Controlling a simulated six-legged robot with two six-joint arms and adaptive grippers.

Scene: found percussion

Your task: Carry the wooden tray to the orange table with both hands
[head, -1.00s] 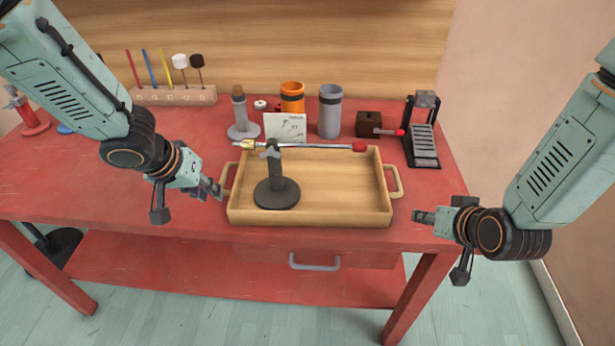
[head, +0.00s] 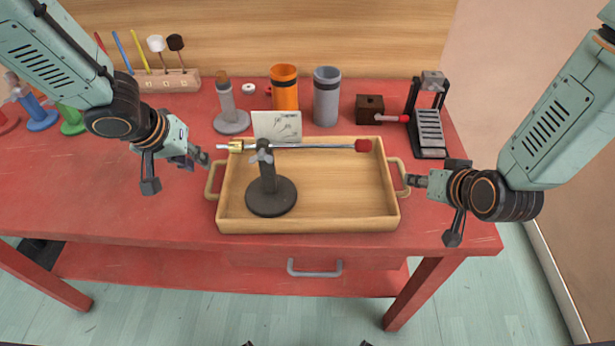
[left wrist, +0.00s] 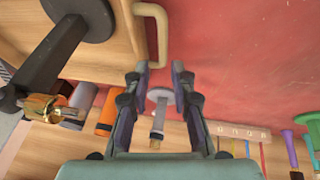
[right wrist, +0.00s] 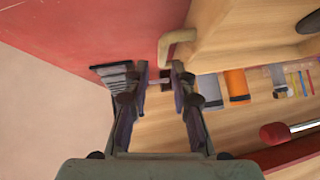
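The wooden tray (head: 340,222) sits on the red table, with a looped handle at each end. On it stands a dark round-based stand (head: 270,196) holding a metal rod with a red tip (head: 362,146). My left gripper (head: 204,160) is open beside the left handle (head: 212,182). In the left wrist view the handle (left wrist: 160,30) lies just past the open fingers (left wrist: 160,70). My right gripper (head: 412,181) is at the right handle (head: 400,172). In the right wrist view the handle (right wrist: 170,42) reaches close to the open fingertips (right wrist: 160,68). Neither gripper holds anything.
Behind the tray stand an orange cup (head: 285,90), a grey cup (head: 326,98), a card (head: 277,125), a grey stand (head: 231,118), a brown box (head: 369,108) and a black-framed device (head: 430,130). A mallet rack (head: 170,82) is back left. No orange table is seen.

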